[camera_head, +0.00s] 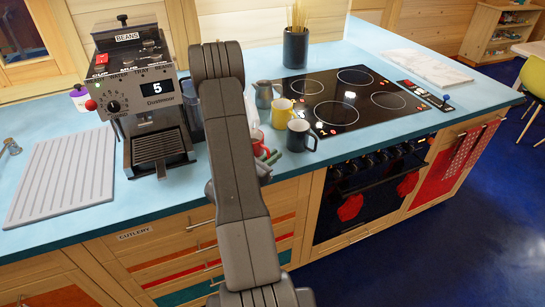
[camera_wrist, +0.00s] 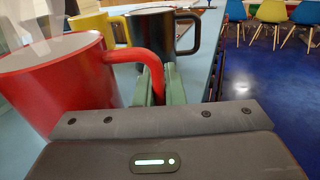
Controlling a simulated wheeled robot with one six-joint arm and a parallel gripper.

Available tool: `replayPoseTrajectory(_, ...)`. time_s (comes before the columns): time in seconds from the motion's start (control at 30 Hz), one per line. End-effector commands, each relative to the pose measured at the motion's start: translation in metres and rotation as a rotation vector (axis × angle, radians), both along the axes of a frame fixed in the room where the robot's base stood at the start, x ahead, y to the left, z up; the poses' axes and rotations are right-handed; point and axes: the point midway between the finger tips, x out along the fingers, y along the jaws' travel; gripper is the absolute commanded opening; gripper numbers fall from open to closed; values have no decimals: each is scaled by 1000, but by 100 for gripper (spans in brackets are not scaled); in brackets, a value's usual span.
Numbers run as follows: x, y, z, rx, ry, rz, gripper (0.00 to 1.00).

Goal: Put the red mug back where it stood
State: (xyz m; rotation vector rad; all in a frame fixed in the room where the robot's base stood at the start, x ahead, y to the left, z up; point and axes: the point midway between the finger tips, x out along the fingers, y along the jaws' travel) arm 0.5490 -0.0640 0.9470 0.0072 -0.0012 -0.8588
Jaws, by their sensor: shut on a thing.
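The red mug (camera_head: 259,146) is at the counter's front, right of the coffee machine, partly hidden behind my arm. In the wrist view the red mug (camera_wrist: 62,88) fills the left side, with its handle towards my gripper. My gripper (camera_head: 269,157) is shut on that handle; its green fingers (camera_wrist: 160,85) stand on either side of it. I cannot tell whether the mug's base touches the counter. A yellow mug (camera_head: 281,112) and a dark grey mug (camera_head: 299,136) stand close by on the right.
The coffee machine (camera_head: 148,95) stands to the left, beside a ribbed drain board (camera_head: 65,175). A grey jug (camera_head: 265,94) stands behind the mugs. The black hob (camera_head: 345,97) and a utensil pot (camera_head: 295,47) lie to the right and behind. The blue counter (camera_head: 335,148) has a narrow free front strip.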

Motion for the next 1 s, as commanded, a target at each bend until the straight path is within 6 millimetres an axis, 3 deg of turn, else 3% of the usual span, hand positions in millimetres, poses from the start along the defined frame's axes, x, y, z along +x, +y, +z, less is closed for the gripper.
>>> replayPoseTrajectory(0.87, -2, 0, -17, 2, 14, 0, 0)
replayPoseTrajectory(0.9, -3, 0, -18, 2, 15, -1, 13)
replayPoseTrajectory(1.0, -3, 0, -18, 2, 15, -1, 33)
